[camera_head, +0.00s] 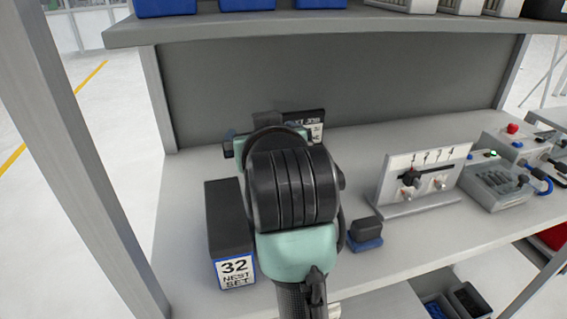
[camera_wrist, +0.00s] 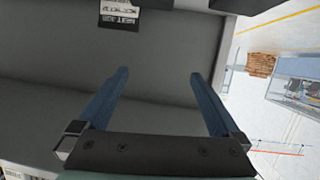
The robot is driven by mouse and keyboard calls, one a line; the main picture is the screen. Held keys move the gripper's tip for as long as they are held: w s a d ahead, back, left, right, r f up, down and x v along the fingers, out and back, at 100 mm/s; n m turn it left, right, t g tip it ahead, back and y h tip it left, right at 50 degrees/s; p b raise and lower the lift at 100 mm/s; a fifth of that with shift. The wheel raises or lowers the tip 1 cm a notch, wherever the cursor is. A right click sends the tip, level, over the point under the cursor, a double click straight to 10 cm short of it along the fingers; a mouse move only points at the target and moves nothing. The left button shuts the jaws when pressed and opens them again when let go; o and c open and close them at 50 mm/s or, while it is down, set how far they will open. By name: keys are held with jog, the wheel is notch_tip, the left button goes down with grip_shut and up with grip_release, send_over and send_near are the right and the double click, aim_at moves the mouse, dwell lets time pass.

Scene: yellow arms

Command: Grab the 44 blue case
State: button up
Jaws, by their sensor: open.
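I cannot read a number 44 on anything in these frames. A dark case (camera_head: 228,222) with a blue-edged label reading "32 NEST SET" stands on the bench, left of my arm. My gripper (camera_wrist: 158,74) is open in the wrist view, its two blue fingers apart with only grey surface between them. In the head view my wrist hides most of the gripper and the bench behind it. A black sign (camera_head: 304,122) with a white label stands behind my wrist; a black labelled piece (camera_wrist: 119,14) shows upside down beyond the fingers in the wrist view.
A small black block on a blue base (camera_head: 366,243) sits right of my arm. A white numbered panel with knobs (camera_head: 424,174) and a grey control box (camera_head: 495,184) stand further right. A shelf (camera_head: 330,27) with blue bins (camera_head: 166,6) overhangs the bench; an upright post is at left.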

jog(key=g+p, duration=0.1)
jog(key=p, duration=0.1)
jog(key=d+g+p, duration=0.1)
jog(key=g+p, duration=0.1)
jog(key=p, duration=0.1)
jog(key=f+g+p, duration=0.1)
jog(key=g+p, duration=0.1)
jog(key=shift+s+d, duration=0.3)
jog(key=shift+s, duration=0.1)
jog(key=s+g+p, duration=0.1)
jog(key=s+d+f+g+p, duration=0.1)
jog(key=p, duration=0.1)
jog(key=s+g+p, duration=0.1)
jog(key=g+p, duration=0.1)
jog(key=shift+d+f+h, duration=0.15)
jog(key=shift+d+h, duration=0.25)
jog(key=shift+s+d+f+g+p, duration=0.25)
jog(key=shift+s+f+g+p, duration=0.15)
jog(key=shift+s+g, duration=0.1)
jog(key=x, duration=0.6)
jog(key=shift+w+f, duration=0.2)
jog(key=shift+f, duration=0.15)
jog(key=shift+x, duration=3.05)
jog(key=shift+w+d, duration=0.15)
jog(key=shift+r, duration=0.1)
grip_shut()
